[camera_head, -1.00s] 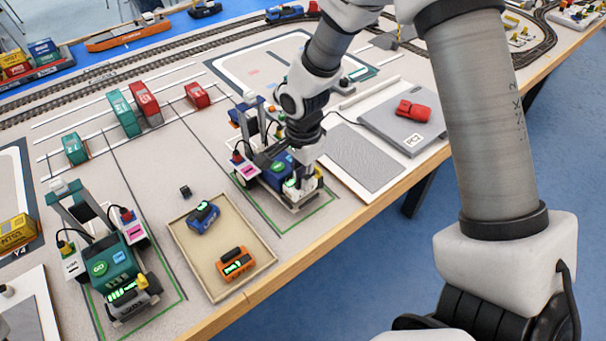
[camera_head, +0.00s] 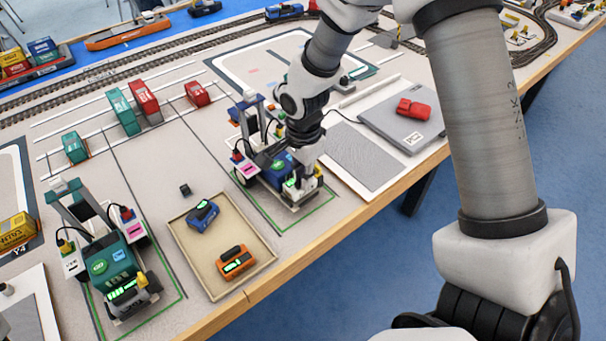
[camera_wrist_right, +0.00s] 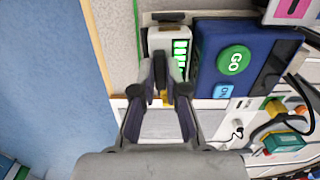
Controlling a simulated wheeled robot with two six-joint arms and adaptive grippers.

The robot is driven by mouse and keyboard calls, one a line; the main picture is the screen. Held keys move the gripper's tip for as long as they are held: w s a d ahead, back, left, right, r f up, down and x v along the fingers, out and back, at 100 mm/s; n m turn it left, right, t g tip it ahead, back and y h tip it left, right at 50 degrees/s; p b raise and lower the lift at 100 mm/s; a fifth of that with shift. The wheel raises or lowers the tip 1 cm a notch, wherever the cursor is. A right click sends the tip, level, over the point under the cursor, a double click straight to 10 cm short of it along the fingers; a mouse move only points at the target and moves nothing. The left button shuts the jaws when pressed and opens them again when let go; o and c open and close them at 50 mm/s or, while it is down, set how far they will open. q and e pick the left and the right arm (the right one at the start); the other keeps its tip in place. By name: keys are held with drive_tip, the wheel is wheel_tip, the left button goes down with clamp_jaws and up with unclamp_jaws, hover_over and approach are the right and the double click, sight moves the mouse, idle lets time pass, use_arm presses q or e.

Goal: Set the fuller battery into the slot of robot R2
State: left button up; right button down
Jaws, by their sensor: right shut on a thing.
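My right gripper (camera_head: 306,178) is at the near right end of the blue crane robot (camera_head: 272,160). In the right wrist view its fingers (camera_wrist_right: 160,88) are shut on the dark grip of a pale battery (camera_wrist_right: 180,48) with lit green bars. That battery sits beside the blue body with the green GO button (camera_wrist_right: 234,60); whether it is fully seated I cannot tell. A blue battery (camera_head: 203,216) and an orange battery (camera_head: 235,262) lie in the shallow tray (camera_head: 181,240), both with green displays. My left gripper is not in view. I cannot read which crane is R2.
A green crane robot (camera_head: 108,262) with a lit battery (camera_head: 128,290) stands left of the tray. A small dark block (camera_head: 185,189) lies behind the tray. A grey pad (camera_head: 402,126) with a red toy car (camera_head: 413,109) is at the right. The wooden table edge (camera_head: 259,291) runs along the front.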

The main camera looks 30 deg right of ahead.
drive_tip(key=shift+f+b, duration=0.5)
drive_tip(key=shift+f, duration=0.2)
idle(0.7)
drive_tip(key=c, duration=1.1)
unclamp_jaws()
drive_tip(key=shift+c, duration=0.2)
drive_tip(key=shift+r, duration=0.1)
wheel_tip(320, 180, up, 12)
